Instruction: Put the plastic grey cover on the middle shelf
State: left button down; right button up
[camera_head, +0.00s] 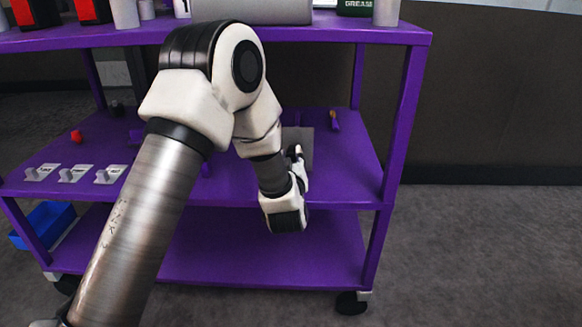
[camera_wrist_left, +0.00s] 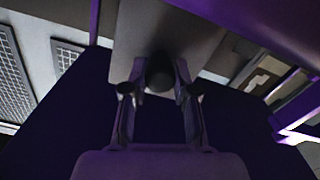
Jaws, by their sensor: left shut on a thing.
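The plastic grey cover (camera_head: 307,142) is a flat grey panel, partly hidden behind my left arm, at the middle shelf (camera_head: 345,175) of the purple cart. In the left wrist view the cover (camera_wrist_left: 185,35) fills the top centre, with a dark round knob (camera_wrist_left: 160,72) on it. My left gripper (camera_wrist_left: 160,92) is shut on this knob, one finger on each side. In the head view my left gripper (camera_head: 298,158) is small and partly hidden by its own wrist. I cannot tell whether the cover touches the shelf. My right gripper is not in view.
Several small grey labelled holders (camera_head: 75,173) line the front left of the middle shelf. The top shelf (camera_head: 340,33) is close above my arm. The shelf's front right is clear.

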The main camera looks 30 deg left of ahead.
pick_arm(q)
jog(key=c, duration=1.3)
grip_release()
jog(key=shift+f, duration=0.15)
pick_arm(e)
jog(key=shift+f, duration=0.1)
pick_arm(q)
jog(key=o, duration=0.4)
